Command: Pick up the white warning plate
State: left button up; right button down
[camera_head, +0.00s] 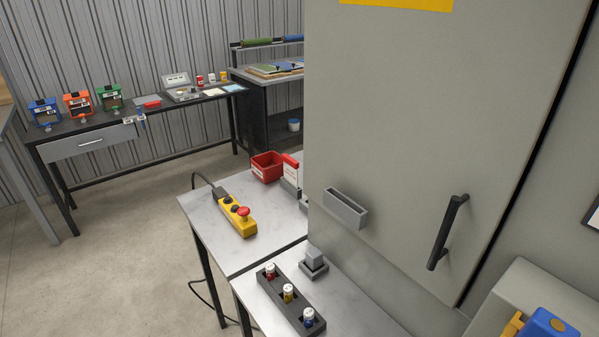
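A white plate with a red top band (291,173), which looks like the warning plate, stands upright in a small grey holder (289,188) on the white table. It is beside a red bin (267,166), close to the left edge of the large grey cabinet door. The writing on it is too small to read, and the cabinet hides the area to its right. Neither of my grippers is in view.
The grey cabinet door (420,110) has a black handle (447,232) and a grey pocket (345,208). A yellow control box (237,214) with a red button and a black rack (292,300) of small bottles are on the tables. The floor (140,240) at left is clear.

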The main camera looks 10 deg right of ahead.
aim_at(291, 167)
jog(key=j+z, duration=0.1)
jog(key=z, duration=0.3)
jog(key=i+j+z, duration=0.1)
jog(key=z, duration=0.3)
jog(key=i+j+z, duration=0.1)
jog(key=z, duration=0.25)
jog(key=j+z, duration=0.15)
jog(key=z, duration=0.25)
jog(key=j+z, duration=0.2)
jog(key=j, duration=0.35)
jog(key=j+z, duration=0.2)
jog(key=j, duration=0.4)
jog(key=j+z, duration=0.2)
jog(key=j, duration=0.35)
jog(key=k+j+z, duration=0.2)
jog(key=j, duration=0.35)
jog(key=j+z, duration=0.2)
jog(key=j, duration=0.35)
